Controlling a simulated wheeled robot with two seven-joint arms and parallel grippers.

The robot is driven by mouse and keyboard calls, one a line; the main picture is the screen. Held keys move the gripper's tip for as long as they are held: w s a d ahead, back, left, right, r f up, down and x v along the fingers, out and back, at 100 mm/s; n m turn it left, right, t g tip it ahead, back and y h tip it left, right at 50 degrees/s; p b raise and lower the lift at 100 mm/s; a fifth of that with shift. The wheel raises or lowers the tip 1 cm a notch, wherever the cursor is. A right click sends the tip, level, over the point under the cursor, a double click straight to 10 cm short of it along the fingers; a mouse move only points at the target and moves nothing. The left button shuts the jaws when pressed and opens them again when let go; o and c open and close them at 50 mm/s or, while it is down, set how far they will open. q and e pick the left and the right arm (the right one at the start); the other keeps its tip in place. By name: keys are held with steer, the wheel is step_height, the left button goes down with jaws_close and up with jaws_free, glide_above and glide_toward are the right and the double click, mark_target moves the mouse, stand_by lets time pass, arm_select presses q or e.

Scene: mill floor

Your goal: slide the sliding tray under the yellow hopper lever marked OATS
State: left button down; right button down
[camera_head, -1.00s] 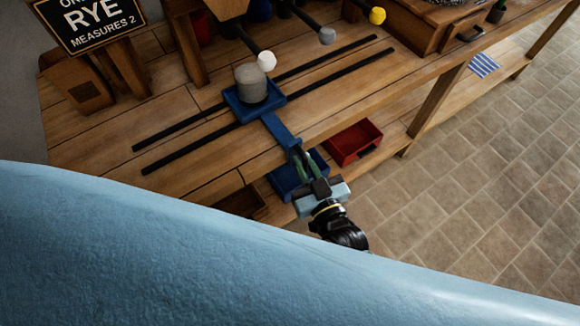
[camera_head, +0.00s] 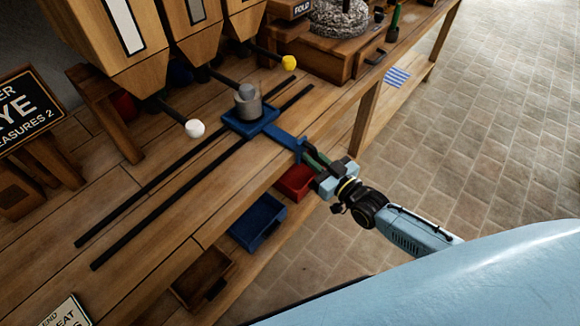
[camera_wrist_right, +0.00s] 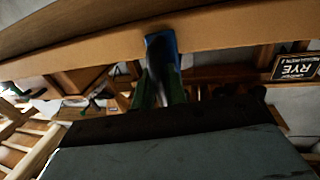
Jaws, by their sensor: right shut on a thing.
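The blue sliding tray (camera_head: 246,128) sits on two dark rails on the wooden bench and carries a grey cylindrical cup (camera_head: 249,108). Its blue handle (camera_head: 284,138) reaches over the bench's front edge. My right gripper (camera_head: 310,158) is shut on the handle's end; the wrist view shows the blue handle (camera_wrist_right: 161,45) between its green fingers. The yellow-knobbed lever (camera_head: 289,62) is to the right of and beyond the tray. The grey-knobbed lever (camera_head: 246,91) overlaps the cup in the picture. The white-knobbed lever (camera_head: 195,128) is to the left. No OATS marking is readable. My left gripper is out of view.
Wooden hoppers (camera_head: 195,35) stand behind the levers. The rails (camera_head: 150,208) are clear left of the tray and on the short stretch right of it. A red bin (camera_head: 294,181) and a blue bin (camera_head: 257,222) sit below the bench front. A wooden box (camera_head: 340,55) is at the right.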

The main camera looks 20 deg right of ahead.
steer(key=shift+w+d, duration=0.15)
steer(key=shift+d, duration=0.2)
steer(key=c, duration=1.8)
jaws_free()
steer(key=v, duration=1.3)
steer(key=shift+s+p, duration=0.2)
steer(key=shift+p, duration=0.25)
steer(key=shift+d, duration=0.1)
